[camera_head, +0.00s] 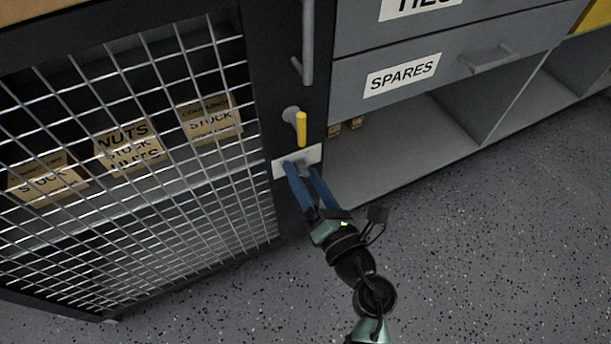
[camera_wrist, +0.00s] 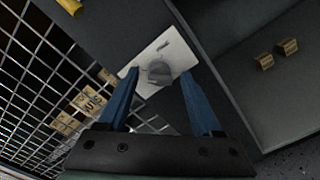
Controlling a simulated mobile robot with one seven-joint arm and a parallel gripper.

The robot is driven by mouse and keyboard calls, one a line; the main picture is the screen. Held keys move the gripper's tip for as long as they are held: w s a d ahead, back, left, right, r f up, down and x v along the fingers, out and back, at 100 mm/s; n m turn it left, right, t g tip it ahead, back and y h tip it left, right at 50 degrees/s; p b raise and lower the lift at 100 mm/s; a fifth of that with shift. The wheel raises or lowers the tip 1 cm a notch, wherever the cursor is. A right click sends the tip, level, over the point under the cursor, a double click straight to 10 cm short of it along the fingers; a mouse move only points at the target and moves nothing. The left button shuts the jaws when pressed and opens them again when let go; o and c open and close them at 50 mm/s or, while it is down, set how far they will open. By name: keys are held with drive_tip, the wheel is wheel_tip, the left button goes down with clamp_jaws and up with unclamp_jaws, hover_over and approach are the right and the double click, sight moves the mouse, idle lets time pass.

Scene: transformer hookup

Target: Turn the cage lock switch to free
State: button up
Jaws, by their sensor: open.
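The cage lock switch is a grey knob (camera_wrist: 159,72) on a white plate (camera_wrist: 178,57) on the dark cage door frame. In the head view the plate (camera_head: 312,155) sits just below a yellow handle (camera_head: 301,129), and my fingers partly cover the knob. My gripper (camera_head: 300,167) is open, with its blue fingertips at the plate. In the wrist view my gripper (camera_wrist: 160,90) has one finger to each side of the knob, with gaps on both sides. I cannot tell how deep the fingertips reach around it.
The wire mesh cage (camera_head: 130,130) with labelled stock boxes (camera_head: 130,145) is on the left. A grey cabinet with a SPARES drawer (camera_head: 402,75) and open shelves (camera_head: 410,150) stands on the right. A grey vertical bar handle (camera_head: 307,45) is above. The speckled floor (camera_head: 500,260) is clear.

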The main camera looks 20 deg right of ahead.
clamp_jaws()
